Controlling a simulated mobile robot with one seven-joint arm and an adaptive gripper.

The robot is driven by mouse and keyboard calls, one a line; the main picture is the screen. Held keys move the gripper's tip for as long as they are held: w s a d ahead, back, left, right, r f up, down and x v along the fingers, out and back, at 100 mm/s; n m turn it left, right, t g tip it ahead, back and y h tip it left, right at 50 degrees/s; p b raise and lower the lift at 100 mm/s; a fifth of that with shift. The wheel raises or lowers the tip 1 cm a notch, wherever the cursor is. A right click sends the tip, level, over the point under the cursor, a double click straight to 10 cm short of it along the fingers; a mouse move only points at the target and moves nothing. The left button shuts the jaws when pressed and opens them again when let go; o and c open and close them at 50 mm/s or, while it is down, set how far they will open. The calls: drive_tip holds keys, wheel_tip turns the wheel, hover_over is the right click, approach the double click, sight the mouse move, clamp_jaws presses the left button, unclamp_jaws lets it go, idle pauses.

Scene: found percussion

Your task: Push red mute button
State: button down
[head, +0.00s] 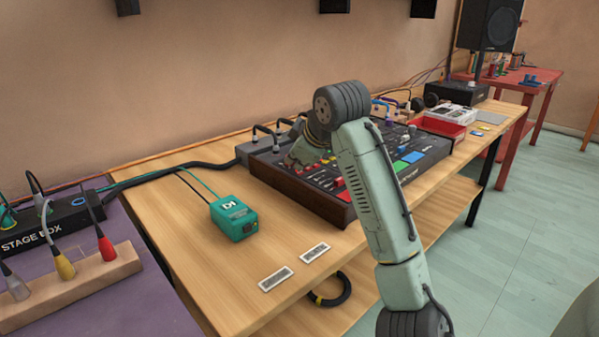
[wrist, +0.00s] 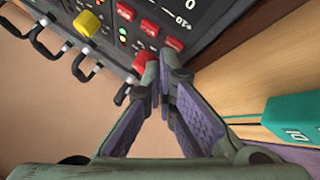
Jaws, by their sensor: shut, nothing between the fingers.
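The mixing console (head: 292,178) is dark with wooden sides and lies on the wooden table. In the wrist view, several red buttons show on its panel: one at the top (wrist: 149,27), one to its right (wrist: 174,43), and one (wrist: 143,62) close beside my fingertips. Lettering on them is too small to read. My gripper (wrist: 160,62) is shut and empty, with its fingertips over the panel's edge area by the red buttons. I cannot tell whether the tips touch the nearest button. In the head view my arm hides part of the console and the fingertips.
A teal DI box (head: 234,217) sits left of the console, with two labels (head: 276,279) in front. A red tray (head: 443,127) lies beyond the console.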

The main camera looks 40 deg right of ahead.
sight(297, 173)
drive_tip(key=shift+f, duration=0.2)
idle(0.5)
drive_tip(key=shift+r, duration=0.1)
drive_tip(key=shift+r+p, duration=0.55)
drive_tip(key=shift+p, duration=0.1)
wheel_tip(297, 173, up, 6)
drive_tip(key=p, duration=0.5)
idle(1.0)
